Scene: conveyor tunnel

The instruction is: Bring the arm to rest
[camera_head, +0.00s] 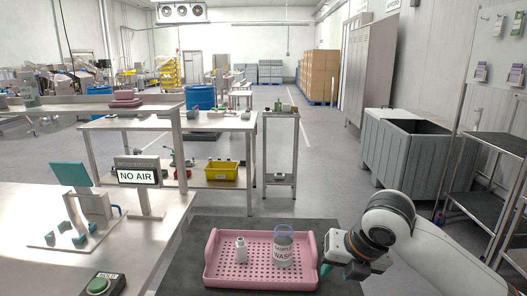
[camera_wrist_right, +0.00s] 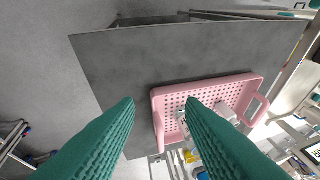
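My right arm comes in from the right in the head view. Its gripper (camera_head: 328,268) is beside the right end of the pink perforated tray (camera_head: 213,270); I cannot tell there whether it touches the tray. In the right wrist view the two teal fingers of the gripper (camera_wrist_right: 161,101) stand wide apart with nothing between their tips, and the tray (camera_wrist_right: 172,91) shows beyond them. A small white bottle (camera_head: 241,250) and a clear-rimmed container labelled WASH (camera_head: 283,253) stand in the tray. My left gripper is out of both views.
The tray lies on a dark grey tabletop (camera_head: 190,250). A steel table at the left holds a NO AIR sign (camera_head: 136,177), a teal-panelled stand (camera_head: 70,174) and a green button (camera_head: 98,285). Grey bins (camera_head: 400,150) and a shelf rack (camera_head: 490,190) stand at the right.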

